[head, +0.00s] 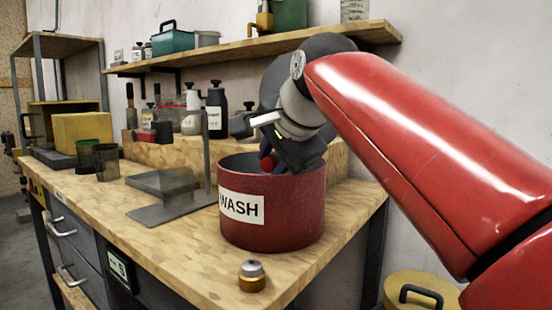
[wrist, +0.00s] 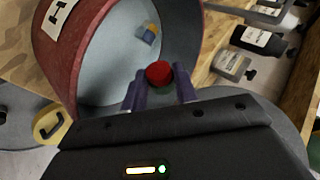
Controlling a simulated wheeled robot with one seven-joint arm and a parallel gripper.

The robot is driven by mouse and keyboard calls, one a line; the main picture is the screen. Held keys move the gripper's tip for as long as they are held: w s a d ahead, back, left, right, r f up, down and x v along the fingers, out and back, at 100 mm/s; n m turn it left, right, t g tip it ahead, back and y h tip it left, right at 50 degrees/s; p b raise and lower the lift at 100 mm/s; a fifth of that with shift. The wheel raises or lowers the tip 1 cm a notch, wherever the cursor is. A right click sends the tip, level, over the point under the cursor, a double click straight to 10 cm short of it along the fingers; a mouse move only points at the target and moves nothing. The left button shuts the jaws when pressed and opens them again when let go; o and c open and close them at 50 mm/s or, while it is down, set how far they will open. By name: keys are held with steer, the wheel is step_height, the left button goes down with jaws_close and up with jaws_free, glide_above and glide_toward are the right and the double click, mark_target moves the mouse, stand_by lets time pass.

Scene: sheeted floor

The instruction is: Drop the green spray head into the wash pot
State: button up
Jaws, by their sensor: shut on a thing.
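The wash pot (head: 285,220) is a dark red round pot with a white WASH label, standing on the wooden bench; its open mouth also shows in the wrist view (wrist: 98,60). My gripper (head: 268,165) is over the pot's mouth, its fingers pointing down at the opening. It is shut on a round red thing (wrist: 158,73), which shows between the fingertips in the wrist view. A small blue and yellowish thing (wrist: 149,35) lies inside the pot.
A small brass and grey piece (head: 252,276) stands on the bench in front of the pot. A grey metal stand (head: 172,190) is left of it. Several labelled bottles (head: 216,108) stand behind. A shelf (head: 260,47) runs above along the wall. The bench's front left is mostly clear.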

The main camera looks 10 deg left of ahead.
mark_target(273, 165)
steer(key=o, duration=1.1)
steer(key=shift+o, duration=0.2)
steer(key=shift+r+p, duration=1.65)
steer(key=shift+r, duration=1.9)
